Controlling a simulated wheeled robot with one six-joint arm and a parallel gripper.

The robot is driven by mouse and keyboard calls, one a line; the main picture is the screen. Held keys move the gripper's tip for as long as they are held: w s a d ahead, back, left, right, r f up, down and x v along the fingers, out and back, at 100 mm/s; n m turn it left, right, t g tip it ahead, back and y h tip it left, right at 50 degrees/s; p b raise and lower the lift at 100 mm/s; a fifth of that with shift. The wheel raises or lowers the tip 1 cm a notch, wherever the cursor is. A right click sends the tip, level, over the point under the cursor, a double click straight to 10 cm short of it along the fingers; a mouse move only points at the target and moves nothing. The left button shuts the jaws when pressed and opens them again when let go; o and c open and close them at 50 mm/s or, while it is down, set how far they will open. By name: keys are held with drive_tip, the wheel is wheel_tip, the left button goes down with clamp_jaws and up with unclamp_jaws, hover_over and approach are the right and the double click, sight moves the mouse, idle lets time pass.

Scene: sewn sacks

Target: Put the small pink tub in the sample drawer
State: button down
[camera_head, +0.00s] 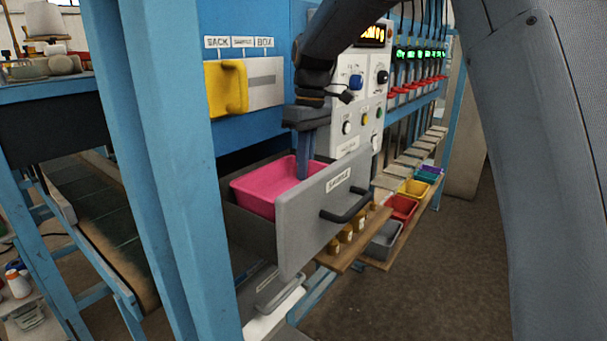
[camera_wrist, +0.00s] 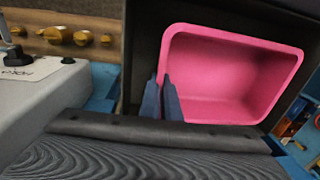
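The small pink tub (camera_head: 265,188) is empty and lies within the open sample drawer (camera_head: 300,228), behind its grey front labelled SAMPLE. Its rim stands about level with the drawer's top edges. I cannot tell whether its base touches the drawer floor. My gripper (camera_head: 305,175) points down into the drawer at the tub's right side. In the wrist view the tub (camera_wrist: 235,75) fills the upper right, and my two fingers (camera_wrist: 162,98) sit close together with the tub's wall between them, one finger inside and one outside.
A yellow handle (camera_head: 236,86) is on the blue panel above the drawer. A control box (camera_head: 352,105) with knobs stands behind my gripper. Small amber jars (camera_head: 346,236) and a grey bin (camera_head: 383,240) are right of the drawer. A blue post (camera_head: 172,150) stands close on the left.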

drive_tip(key=shift+f+p, duration=0.35)
drive_tip(key=shift+f, duration=0.9)
drive_tip(key=shift+f, duration=0.15)
drive_tip(key=c, duration=2)
unclamp_jaws()
wheel_tip(320, 180, up, 12)
drive_tip(key=d+b, duration=0.1)
drive_tip(key=b, duration=0.2)
drive_tip(key=shift+w, duration=0.3)
drive_tip(key=shift+d, duration=0.1)
